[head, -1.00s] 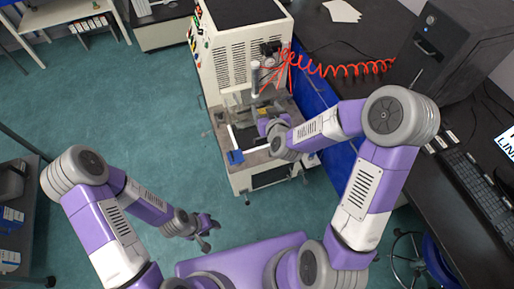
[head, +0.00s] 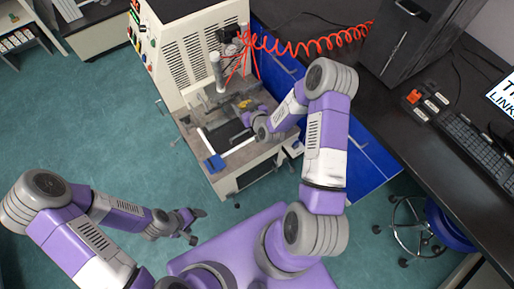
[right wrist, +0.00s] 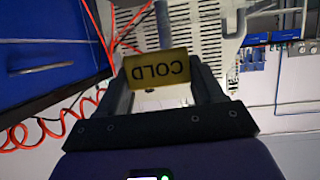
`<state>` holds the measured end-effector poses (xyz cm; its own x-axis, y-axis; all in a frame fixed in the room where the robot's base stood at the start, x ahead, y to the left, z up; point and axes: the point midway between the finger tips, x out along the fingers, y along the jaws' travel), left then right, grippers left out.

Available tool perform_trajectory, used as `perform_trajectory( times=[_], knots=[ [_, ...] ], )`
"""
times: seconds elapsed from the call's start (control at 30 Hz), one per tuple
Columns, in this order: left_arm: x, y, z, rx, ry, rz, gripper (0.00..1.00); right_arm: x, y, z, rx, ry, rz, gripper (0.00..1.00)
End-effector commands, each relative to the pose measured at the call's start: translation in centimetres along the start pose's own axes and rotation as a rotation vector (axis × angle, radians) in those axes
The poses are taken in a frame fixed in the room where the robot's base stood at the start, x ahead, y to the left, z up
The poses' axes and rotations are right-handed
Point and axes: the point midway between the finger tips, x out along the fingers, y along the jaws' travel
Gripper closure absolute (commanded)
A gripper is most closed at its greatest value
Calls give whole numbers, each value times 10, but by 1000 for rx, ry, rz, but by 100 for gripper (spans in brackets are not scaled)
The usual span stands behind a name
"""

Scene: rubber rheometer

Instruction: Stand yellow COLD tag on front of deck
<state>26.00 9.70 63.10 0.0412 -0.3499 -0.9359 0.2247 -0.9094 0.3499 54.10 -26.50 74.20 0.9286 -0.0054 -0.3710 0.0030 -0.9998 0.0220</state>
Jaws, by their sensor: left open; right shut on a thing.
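The yellow COLD tag (right wrist: 158,70) is between the two fingers of my right gripper (right wrist: 160,78) in the right wrist view, its lettering upside down. In the head view, my right gripper (head: 252,116) is over the deck (head: 247,158) of the rheometer, and a small yellow patch beside it seems to be the tag (head: 244,104). I cannot tell whether the tag touches the deck. My left gripper (head: 197,226) is open and empty, low over the floor in front of the machine.
A blue block (head: 215,163) sits at the deck's front left corner beside a white bar. A coiled red hose (head: 315,46) runs from the machine to the right. A dark desk (head: 440,130) with a keyboard (head: 478,145) stands at right. Green floor is free at left.

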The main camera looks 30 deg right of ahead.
Motion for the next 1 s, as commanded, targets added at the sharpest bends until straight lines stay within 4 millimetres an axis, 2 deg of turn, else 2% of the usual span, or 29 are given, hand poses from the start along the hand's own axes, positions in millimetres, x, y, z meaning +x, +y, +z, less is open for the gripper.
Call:
perform_trajectory(
  times=[0.03,0.1,0.2,0.3,0.47,0.7,1.0],
  knots=[
    [16,-6,-1,0,0,0,22,10,9,42,0,-9,-6,62],
    [24,-9,-1,0,0,0,22,16,17,78,-3,-10,-20,62],
    [34,-13,-2,0,1,0,22,20,24,118,-6,-10,-43,62],
    [40,-15,-2,0,1,0,22,21,27,145,-7,-11,-62,62],
    [46,-17,-2,0,1,0,22,23,28,170,-8,-11,-77,62],
    [63,-23,-3,1,1,0,22,39,27,212,-8,-11,-79,62],
    [73,-27,-4,0,1,0,22,49,26,237,-8,-12,-78,62]
  ],
)
